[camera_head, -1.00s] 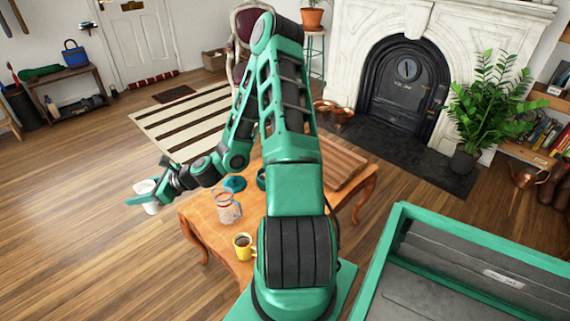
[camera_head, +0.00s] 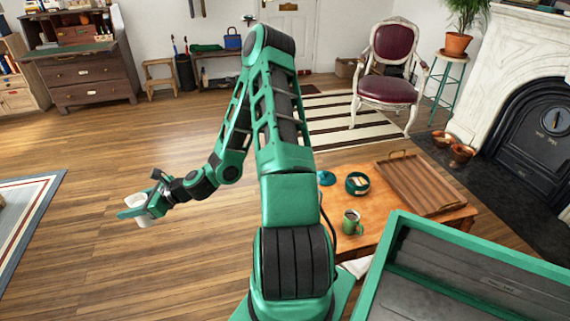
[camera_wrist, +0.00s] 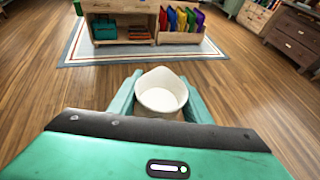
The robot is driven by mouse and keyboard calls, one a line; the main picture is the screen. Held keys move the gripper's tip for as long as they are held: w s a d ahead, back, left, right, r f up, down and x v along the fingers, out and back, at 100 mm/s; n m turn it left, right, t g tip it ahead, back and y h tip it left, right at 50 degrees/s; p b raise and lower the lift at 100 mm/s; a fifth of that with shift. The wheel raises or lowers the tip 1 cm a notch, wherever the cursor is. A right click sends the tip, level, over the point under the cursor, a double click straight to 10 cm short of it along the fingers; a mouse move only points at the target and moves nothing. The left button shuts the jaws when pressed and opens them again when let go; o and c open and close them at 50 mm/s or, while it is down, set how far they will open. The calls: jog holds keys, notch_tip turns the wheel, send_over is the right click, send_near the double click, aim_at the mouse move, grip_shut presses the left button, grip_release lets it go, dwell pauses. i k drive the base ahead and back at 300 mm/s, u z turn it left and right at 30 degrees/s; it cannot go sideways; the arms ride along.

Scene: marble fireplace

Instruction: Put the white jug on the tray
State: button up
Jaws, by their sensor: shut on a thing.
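The white jug (camera_head: 140,219) is held in the air over the bare floor, at the left of the head view. My gripper (camera_head: 132,212) is shut on it. In the wrist view the jug (camera_wrist: 161,96) sits upright between both green fingers, with its open top facing the camera and its inside looking empty. The wooden tray (camera_head: 420,184) lies on the right part of the low table, well to the right of my gripper. It is slatted, with a handle at its far end, and looks empty.
On the wooden table (camera_head: 388,228) stand a green mug (camera_head: 351,224), a round dark green pot (camera_head: 357,183) and a teal lid-like piece (camera_head: 327,177). My arm hides the table's left part. A red chair (camera_head: 388,70) stands behind. Floor on the left is clear.

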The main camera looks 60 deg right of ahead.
aim_at(410, 176)
jog(key=u, duration=1.1)
jog(key=k, duration=1.5)
jog(key=z, duration=1.95)
jog(key=i, duration=0.5)
jog(key=z, duration=0.05)
